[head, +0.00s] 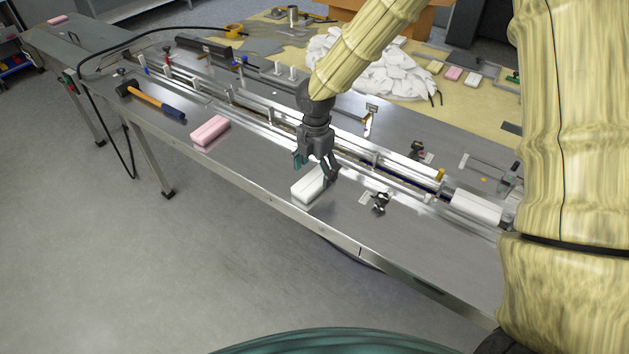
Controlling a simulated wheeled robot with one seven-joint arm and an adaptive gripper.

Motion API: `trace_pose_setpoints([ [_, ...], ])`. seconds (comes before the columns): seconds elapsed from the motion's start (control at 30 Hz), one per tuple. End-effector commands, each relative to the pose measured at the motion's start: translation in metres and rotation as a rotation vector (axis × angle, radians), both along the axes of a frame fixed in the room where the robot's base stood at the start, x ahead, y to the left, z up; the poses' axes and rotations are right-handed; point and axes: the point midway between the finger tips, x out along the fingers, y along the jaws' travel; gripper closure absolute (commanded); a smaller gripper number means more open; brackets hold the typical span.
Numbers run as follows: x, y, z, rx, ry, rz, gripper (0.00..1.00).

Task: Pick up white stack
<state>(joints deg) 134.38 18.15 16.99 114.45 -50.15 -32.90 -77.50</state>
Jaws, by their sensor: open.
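A white stack (308,186) lies on the metal table near its front edge. My gripper (316,173) is open and points down at the stack's right end. One finger appears beyond the stack on the left and the other at its right. I cannot tell whether the fingers touch it. Part of the stack's right end is hidden by the gripper. Another white stack (476,207) lies in the rail channel at the right.
A pink stack (211,130) and a hammer (150,100) lie left of my gripper. A small black clamp (380,202) stands just right of it. The long rail (290,129) runs behind. A pile of white bags (375,65) is at the back. The front right tabletop is clear.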

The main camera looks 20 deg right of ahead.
Motion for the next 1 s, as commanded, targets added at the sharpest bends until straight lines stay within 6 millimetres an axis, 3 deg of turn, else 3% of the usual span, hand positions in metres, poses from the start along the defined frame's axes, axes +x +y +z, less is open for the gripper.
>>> trace_pose_setpoints([
  [0.3,0.001,0.002,-0.031,-0.001,0.001,-0.001,0.21],
  [0.67,0.002,0.002,-0.037,-0.001,-0.001,0.000,0.21],
  [0.87,0.002,0.002,-0.037,-0.001,-0.001,0.000,0.58],
  [1.0,0.001,0.002,-0.037,-0.001,-0.001,0.000,0.61],
])
